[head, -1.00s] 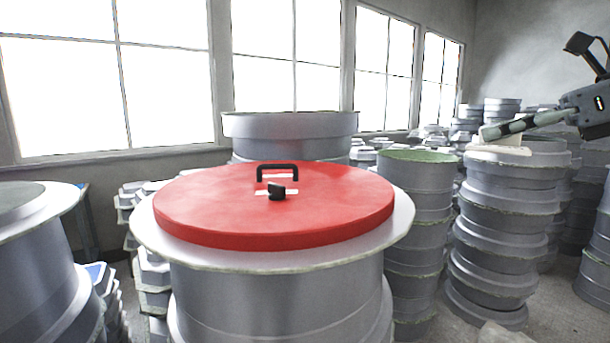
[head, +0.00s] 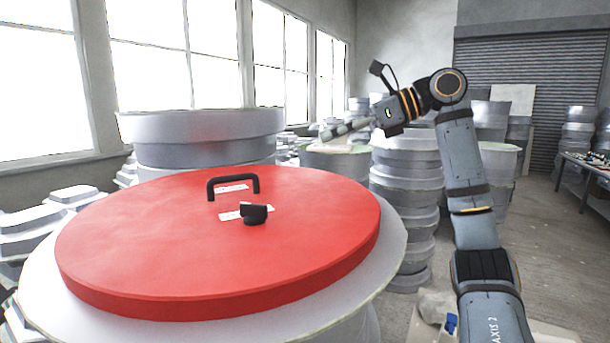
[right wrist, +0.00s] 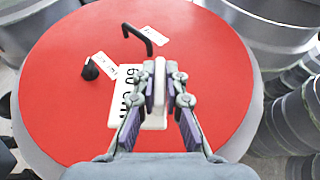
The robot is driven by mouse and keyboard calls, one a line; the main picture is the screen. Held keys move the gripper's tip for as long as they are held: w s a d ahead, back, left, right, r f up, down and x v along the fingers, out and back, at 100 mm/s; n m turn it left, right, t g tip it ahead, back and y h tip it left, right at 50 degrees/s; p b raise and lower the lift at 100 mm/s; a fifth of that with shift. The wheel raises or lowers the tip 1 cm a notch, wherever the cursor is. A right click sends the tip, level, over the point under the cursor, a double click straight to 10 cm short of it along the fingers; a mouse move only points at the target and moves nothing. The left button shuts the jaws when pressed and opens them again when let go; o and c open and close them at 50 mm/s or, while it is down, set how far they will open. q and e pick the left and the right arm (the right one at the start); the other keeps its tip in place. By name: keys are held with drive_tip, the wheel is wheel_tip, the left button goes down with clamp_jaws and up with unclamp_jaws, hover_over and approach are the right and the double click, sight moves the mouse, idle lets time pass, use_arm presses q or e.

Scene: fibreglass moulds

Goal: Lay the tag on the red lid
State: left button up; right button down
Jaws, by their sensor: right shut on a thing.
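The red lid (head: 310,235) is a wide round disc lying on a pale grey mould. It has a black bar handle (head: 233,182), a black knob (head: 255,214) and white labels beside them. My right gripper (head: 332,132) is raised beyond the lid's far right edge in the head view. In the right wrist view the same gripper (right wrist: 160,85) is shut on the white tag (right wrist: 128,92), which bears black characters. The tag shows in front of the red lid (right wrist: 70,60); its height above it cannot be told. My left gripper is not in view.
A large grey mould (head: 200,140) stands behind the lid. Stacked grey moulds (head: 405,190) stand to its right, beyond the lid's edge. A table (head: 590,165) is at the far right. The lid's front and right parts are bare.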

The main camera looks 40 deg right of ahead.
drive_tip(key=w+f, duration=0.1)
drive_tip(key=w, duration=0.3)
hover_over(305, 187)
drive_tip(key=f, duration=0.5)
drive_tip(key=shift+s+a, duration=0.1)
drive_tip(key=shift+s, duration=0.15)
drive_tip(key=shift+s+d+f, duration=0.1)
drive_tip(key=shift+d+f, duration=0.15)
drive_tip(key=shift+f, duration=0.15)
drive_tip(key=f+b, duration=0.1)
drive_tip(key=w+f+b, duration=0.1)
drive_tip(key=f, duration=0.1)
drive_tip(key=shift+a+f, duration=0.15)
drive_tip(key=shift+f, duration=0.35)
drive_tip(key=shift+s+r, duration=0.1)
drive_tip(key=c, duration=1.4)
unclamp_jaws()
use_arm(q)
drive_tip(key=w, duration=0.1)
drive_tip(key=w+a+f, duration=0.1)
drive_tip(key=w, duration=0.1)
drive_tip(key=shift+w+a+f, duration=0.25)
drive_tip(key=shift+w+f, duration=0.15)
